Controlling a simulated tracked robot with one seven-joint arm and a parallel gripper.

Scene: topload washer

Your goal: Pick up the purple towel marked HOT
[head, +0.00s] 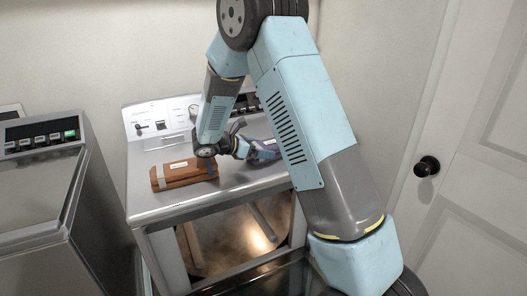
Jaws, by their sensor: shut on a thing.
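The purple towel (264,151) lies on the top of the silver appliance in the middle, partly behind my arm. My gripper (248,148) reaches it from the left and is shut on its left end. The towel is at or very near the surface; I cannot tell whether it is raised. A light mark shows on it, but the lettering is too small to read. My arm hides the towel's right end.
A folded brown towel (184,174) with a white label lies left of my gripper on the silver appliance (150,208). A grey appliance (38,190) stands at the left. A white door (480,190) with a black knob (427,166) is at the right.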

